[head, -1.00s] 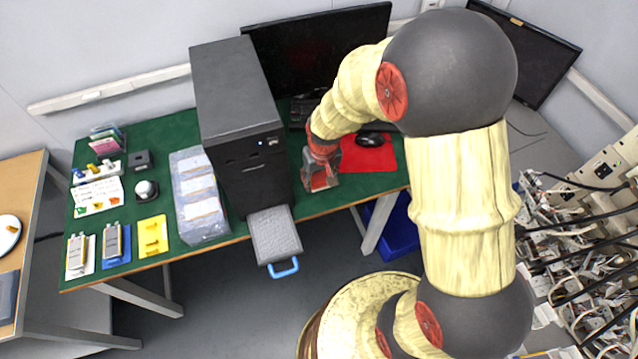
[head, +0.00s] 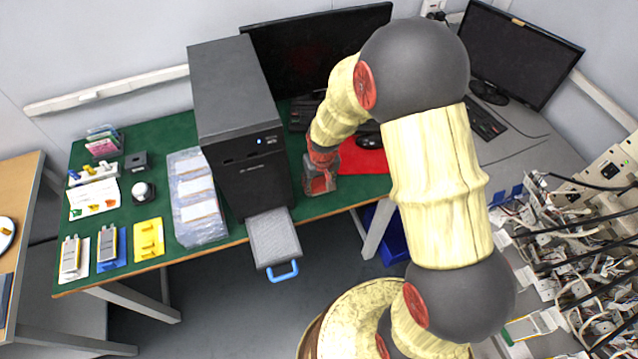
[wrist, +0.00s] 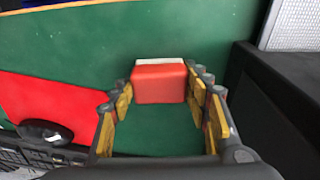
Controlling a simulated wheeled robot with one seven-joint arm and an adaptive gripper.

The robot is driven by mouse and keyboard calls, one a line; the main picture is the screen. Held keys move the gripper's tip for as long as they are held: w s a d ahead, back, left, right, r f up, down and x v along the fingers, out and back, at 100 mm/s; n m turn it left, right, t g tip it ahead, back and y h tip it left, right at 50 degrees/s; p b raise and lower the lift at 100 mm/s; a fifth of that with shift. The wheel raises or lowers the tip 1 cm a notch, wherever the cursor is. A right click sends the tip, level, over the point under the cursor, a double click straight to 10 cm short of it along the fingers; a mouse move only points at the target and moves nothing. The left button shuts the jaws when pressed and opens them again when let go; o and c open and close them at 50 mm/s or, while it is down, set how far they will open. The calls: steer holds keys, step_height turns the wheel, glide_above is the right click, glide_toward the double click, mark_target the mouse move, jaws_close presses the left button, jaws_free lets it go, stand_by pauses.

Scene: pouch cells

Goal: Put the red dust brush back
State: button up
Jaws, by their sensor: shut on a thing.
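The red dust brush (wrist: 159,82) shows in the wrist view as a red block with a pale strip along its far edge. My gripper (wrist: 163,88) is shut on it, with the yellow-padded fingers on either side. Green table surface shows around and below the brush. In the head view my gripper (head: 320,190) is near the front edge of the green table (head: 150,132), just right of the black computer tower (head: 252,165). The brush cannot be made out there. I cannot tell whether it touches the table.
A red mat (head: 355,163) with a black mouse (head: 369,141) lies right of my gripper. A grey tray (head: 272,237) with a blue handle juts out at the tower's front. A clear plastic box (head: 195,198) and pouch-cell holders stand left. A monitor (head: 300,60) stands behind.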

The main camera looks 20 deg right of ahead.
steer(key=o, duration=1.3)
step_height(320, 180, up, 12)
steer(key=s+p, duration=0.2)
steer(key=p, duration=0.2)
step_height(320, 180, up, 8)
glide_above(321, 187)
steer(key=s, duration=0.2)
steer(key=s+r+t, duration=0.1)
steer(key=s+r, duration=0.4)
steer(key=s, duration=0.1)
steer(key=s+r+t, duration=0.1)
steer(key=s+r, duration=0.5)
steer(key=s+r+t, duration=0.1)
steer(key=s+r, duration=0.4)
steer(key=s, duration=0.1)
steer(key=shift+s+r+t, duration=0.1)
steer(key=shift+r+t, duration=0.3)
